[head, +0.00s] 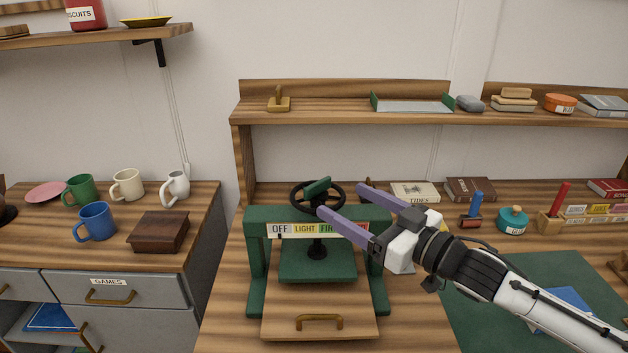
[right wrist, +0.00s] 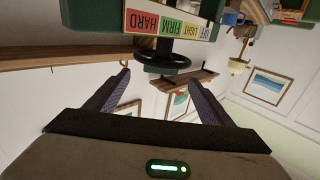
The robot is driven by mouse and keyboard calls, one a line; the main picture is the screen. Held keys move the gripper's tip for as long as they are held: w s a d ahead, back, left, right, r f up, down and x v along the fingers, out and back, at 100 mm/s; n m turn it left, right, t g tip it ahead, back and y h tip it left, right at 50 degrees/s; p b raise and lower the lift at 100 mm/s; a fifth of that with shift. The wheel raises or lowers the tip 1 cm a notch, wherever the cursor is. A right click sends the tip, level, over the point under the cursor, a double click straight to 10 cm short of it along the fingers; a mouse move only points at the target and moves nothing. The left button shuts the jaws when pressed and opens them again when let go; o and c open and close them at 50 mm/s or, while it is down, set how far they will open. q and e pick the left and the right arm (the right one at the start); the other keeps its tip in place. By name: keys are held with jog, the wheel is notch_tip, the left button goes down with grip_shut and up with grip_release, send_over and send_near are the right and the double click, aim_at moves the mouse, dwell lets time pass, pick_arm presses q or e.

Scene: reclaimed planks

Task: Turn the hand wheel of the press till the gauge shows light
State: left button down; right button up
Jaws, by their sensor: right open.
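The green press (head: 256,240) stands on the wooden bench, with a black hand wheel (head: 299,204) on top that carries a green bar-shaped piece. The gauge strip (head: 305,229) on its front reads OFF, LIGHT, FIRM; its right end is behind my finger. A small dark mark sits at OFF. My right gripper (head: 341,200) is open and empty at the wheel's right side, one finger in front of the rim and the other behind. In the right wrist view the wheel (right wrist: 150,59) shows beyond the fingertips, and the gauge (right wrist: 168,23) appears upside down with HARD readable. My left gripper is out of view.
The press's board with a brass handle (head: 320,322) lies at the front. Books (head: 415,192), stamps (head: 471,212) and a teal round pot (head: 512,220) stand to the right. A shelf (head: 345,116) runs behind. Mugs (head: 96,222) and a brown box (head: 159,232) are on the left cabinet.

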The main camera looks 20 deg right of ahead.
aim_at(319, 189)
jog(key=shift+r+x, duration=0.25)
jog(key=shift+x, duration=0.95)
jog(key=p+x, duration=0.1)
jog(key=x, duration=0.4)
jog(key=shift+w+a+f, duration=0.1)
jog(key=shift+a, duration=0.05)
jog(key=shift+w+a, duration=0.15)
jog(key=shift+w, duration=0.1)
jog(key=shift+w+a+f, duration=0.1)
jog(key=shift+w, duration=0.15)
jog(key=c, duration=1)
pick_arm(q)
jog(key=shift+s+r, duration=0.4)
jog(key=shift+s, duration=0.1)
pick_arm(e)
jog(key=shift+c, duration=0.2)
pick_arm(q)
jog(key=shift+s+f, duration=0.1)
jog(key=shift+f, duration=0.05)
pick_arm(e)
jog(key=shift+f+m+h, duration=0.1)
jog(key=shift+m+h, duration=0.2)
